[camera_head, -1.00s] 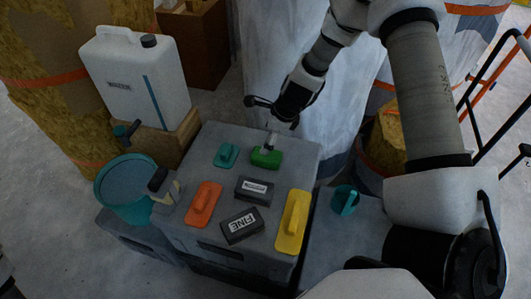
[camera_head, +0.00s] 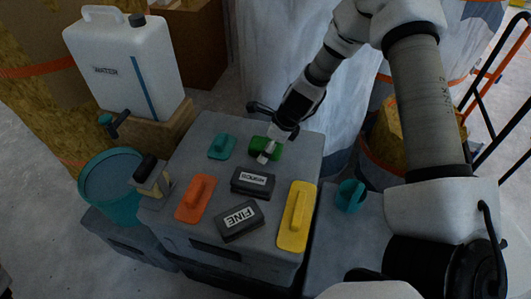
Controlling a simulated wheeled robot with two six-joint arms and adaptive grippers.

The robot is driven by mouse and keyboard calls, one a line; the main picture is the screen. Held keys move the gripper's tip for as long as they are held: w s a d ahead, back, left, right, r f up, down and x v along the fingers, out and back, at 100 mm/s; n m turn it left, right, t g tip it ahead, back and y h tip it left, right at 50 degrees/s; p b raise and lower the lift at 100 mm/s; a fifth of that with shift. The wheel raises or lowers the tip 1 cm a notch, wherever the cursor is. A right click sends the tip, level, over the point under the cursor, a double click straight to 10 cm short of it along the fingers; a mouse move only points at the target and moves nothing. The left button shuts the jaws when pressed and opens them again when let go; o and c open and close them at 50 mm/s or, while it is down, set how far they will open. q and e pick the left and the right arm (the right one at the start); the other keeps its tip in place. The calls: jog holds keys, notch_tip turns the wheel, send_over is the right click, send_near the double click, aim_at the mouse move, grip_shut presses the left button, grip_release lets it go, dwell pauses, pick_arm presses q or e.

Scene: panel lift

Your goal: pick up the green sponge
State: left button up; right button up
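The green sponge (camera_head: 275,148) sits near the back edge of the grey box top (camera_head: 212,179), right of a teal float. My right gripper (camera_head: 265,154) reaches down over it from the back right. A pale fingertip shows in front of the sponge, and part of the sponge is hidden by the gripper. I cannot tell whether the fingers are open or shut on it. The sponge appears to rest on the box. My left gripper is not in view.
Near the sponge lie a teal float (camera_head: 222,146), an orange float (camera_head: 195,198), a yellow float (camera_head: 297,216) and two dark blocks (camera_head: 252,182), (camera_head: 239,221). A brush (camera_head: 152,175), teal bucket (camera_head: 106,188) and water canister (camera_head: 123,68) stand left.

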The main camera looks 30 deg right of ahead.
jog(key=shift+r, duration=0.15)
jog(key=shift+c, duration=0.6)
jog(key=shift+s, duration=0.1)
jog(key=c, duration=0.9)
jog(key=shift+r, duration=0.1)
notch_tip(320, 180, up, 10)
jog(key=p, duration=0.9)
jog(key=shift+p, duration=0.3)
jog(key=shift+c, duration=0.4)
